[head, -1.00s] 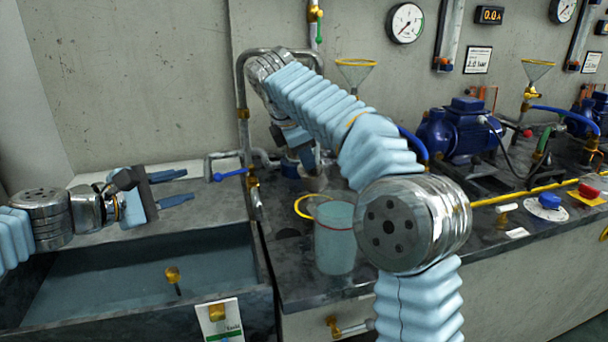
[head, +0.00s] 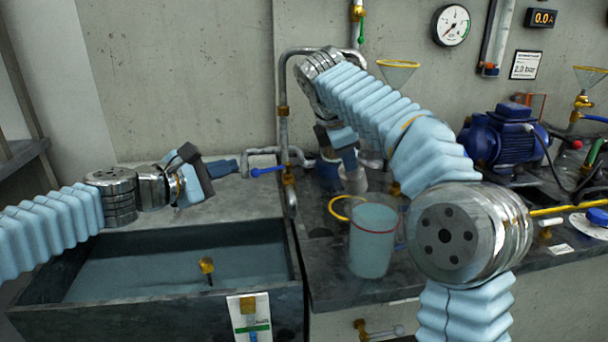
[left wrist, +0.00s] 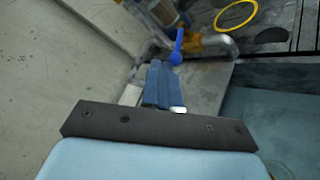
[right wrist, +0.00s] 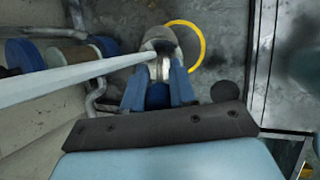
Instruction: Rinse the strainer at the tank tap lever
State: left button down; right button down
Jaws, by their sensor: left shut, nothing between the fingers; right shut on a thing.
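The blue tap lever (head: 267,170) is on the pipe at the sink's back right corner. It also shows in the left wrist view (left wrist: 176,48). My left gripper (head: 230,167) is shut and empty, its tips pointing at the lever's free end with a small gap apparent. Its closed fingers show in the left wrist view (left wrist: 160,85). My right gripper (right wrist: 160,85) is shut on a pale grey cup-like piece, apparently the strainer (right wrist: 160,45). In the head view the strainer (head: 352,181) is low over the bench behind the bucket; contact with the bench is unclear.
A dark sink tank (head: 150,300) holds water and a brass fitting (head: 206,266). A bent pipe (head: 282,100) rises between sink and bench. A blue pump (head: 505,140) stands right.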

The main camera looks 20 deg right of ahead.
pick_arm(q)
jog(key=w+d+r+n+t+y, duration=0.2)
jog(key=d+n+t, duration=0.1)
jog(key=d+n, duration=0.2)
jog(key=n+t+y, duration=0.3)
jog(key=n+y, duration=1)
jog(key=n, duration=0.5)
send_near(272, 169)
jog(key=x, duration=0.4)
jog(key=a+f+x, duration=0.1)
jog(key=x, duration=0.1)
jog(key=shift+w+f, duration=0.1)
jog(key=shift+w, duration=0.1)
jog(key=shift+a, duration=0.1)
